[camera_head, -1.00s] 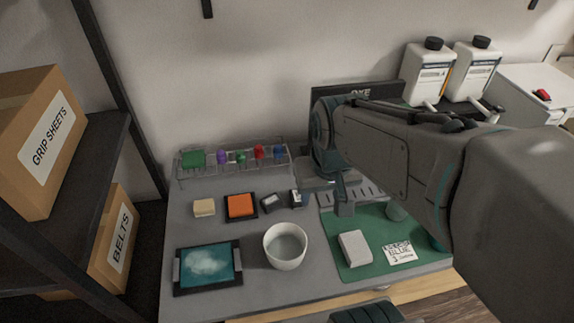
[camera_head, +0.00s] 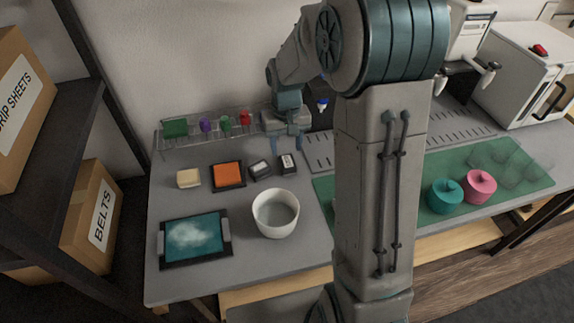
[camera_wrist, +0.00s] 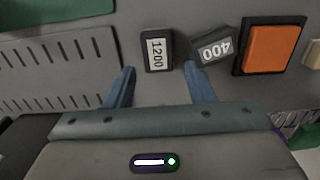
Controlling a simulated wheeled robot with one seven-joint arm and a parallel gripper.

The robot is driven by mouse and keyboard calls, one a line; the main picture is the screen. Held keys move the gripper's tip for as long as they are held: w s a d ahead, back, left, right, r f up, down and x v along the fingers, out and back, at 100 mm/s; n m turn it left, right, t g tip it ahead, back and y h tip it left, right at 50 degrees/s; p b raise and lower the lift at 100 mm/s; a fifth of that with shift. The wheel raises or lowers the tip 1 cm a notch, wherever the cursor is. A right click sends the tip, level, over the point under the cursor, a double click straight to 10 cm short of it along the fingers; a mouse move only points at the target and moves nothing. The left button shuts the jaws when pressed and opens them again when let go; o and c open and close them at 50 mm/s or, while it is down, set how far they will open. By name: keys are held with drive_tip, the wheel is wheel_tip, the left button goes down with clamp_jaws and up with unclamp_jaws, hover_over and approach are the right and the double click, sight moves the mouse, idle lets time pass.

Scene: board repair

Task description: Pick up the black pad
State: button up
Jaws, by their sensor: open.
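A black pad (camera_wrist: 156,50) with a white "1200" label lies flat on the grey bench. It also shows in the head view (camera_head: 288,163). Beside it lies a dark grey pad (camera_wrist: 213,45) labelled "400", tilted at an angle; it also shows in the head view (camera_head: 260,170). My gripper (camera_wrist: 160,69) is open and empty. Its two blue fingers point towards the 1200 pad, with that pad lying roughly between their tips in the wrist view. In the head view my gripper (camera_head: 287,147) hangs just behind the pad. Contact cannot be seen.
An orange block in a black frame (camera_head: 228,175) and a cream block (camera_head: 189,178) lie to the left. A white bowl (camera_head: 275,214) and a tablet (camera_head: 195,238) are nearer. A wire rack (camera_head: 190,142) stands behind. My arm hides part of the green mat (camera_head: 520,185).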

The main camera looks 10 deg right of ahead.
sight(288, 163)
drive_tip(key=f, duration=0.6)
drive_tip(key=shift+s+d+f, duration=0.15)
drive_tip(key=shift+s+f, duration=0.15)
drive_tip(key=shift+s, duration=0.1)
drive_tip(key=c, duration=0.8)
drive_tip(key=shift+r, duration=0.2)
drive_tip(key=r, duration=0.4)
drive_tip(key=shift+d+r, duration=0.15)
drive_tip(key=shift+d, duration=0.05)
drive_tip(key=s+d+r, duration=0.2)
drive_tip(key=d, duration=0.1)
drive_tip(key=s+d+r, duration=0.2)
drive_tip(key=d, duration=0.1)
drive_tip(key=s+d+r, duration=0.2)
drive_tip(key=d, duration=0.1)
drive_tip(key=shift+d+r, duration=0.2)
drive_tip(key=shift+d, duration=0.1)
